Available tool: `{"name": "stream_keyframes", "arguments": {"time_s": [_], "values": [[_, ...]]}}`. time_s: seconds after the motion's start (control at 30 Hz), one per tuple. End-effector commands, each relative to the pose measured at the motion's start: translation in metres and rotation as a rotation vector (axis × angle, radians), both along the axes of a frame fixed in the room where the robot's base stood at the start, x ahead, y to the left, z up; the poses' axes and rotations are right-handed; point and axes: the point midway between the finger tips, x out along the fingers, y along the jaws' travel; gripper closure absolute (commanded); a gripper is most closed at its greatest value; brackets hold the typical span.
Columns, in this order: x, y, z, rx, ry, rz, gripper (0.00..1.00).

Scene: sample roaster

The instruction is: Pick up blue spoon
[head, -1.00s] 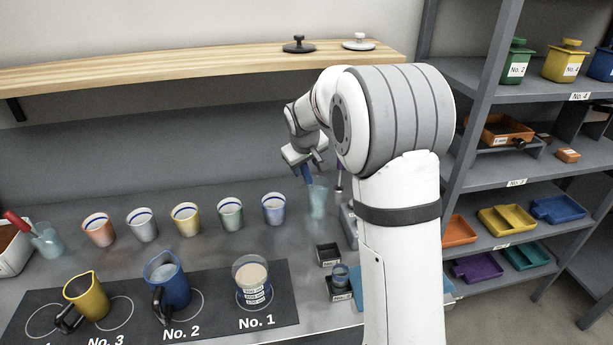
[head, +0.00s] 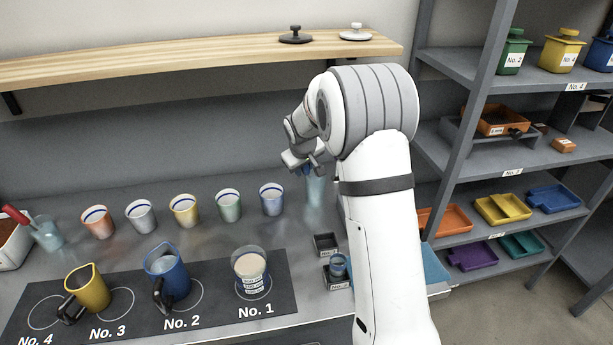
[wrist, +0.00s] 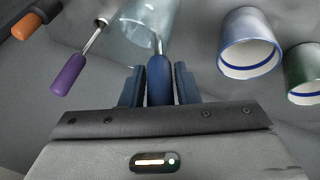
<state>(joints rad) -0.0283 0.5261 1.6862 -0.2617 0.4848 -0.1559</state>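The blue spoon (wrist: 158,78) stands in a clear glass (wrist: 147,22), its blue handle pointing up toward my gripper. My gripper (wrist: 159,82) has one finger on each side of the handle, with narrow gaps showing in the wrist view, so it looks open around the handle. In the head view my gripper (head: 306,166) is above the glass (head: 315,190), and only a bit of blue shows below the fingers. The spoon's lower end is hard to make out through the glass.
A bluish cup (wrist: 249,45) stands close on the right. The wooden shelf (head: 200,60) runs behind and above my arm.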

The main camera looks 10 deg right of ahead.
Motion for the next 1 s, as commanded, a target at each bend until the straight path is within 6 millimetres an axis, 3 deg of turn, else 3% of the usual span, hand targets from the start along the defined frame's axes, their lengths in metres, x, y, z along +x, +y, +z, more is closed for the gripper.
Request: {"name": "stream_keyframes", "arguments": {"time_s": [0.33,0.73,1.0], "values": [[0.0,0.001,0.0,0.0,0.0,0.001,1.0],[0.0,0.001,0.004,0.0,-0.002,0.002,1.0],[0.0,0.002,0.034,0.001,-0.004,0.002,1.0]]}}
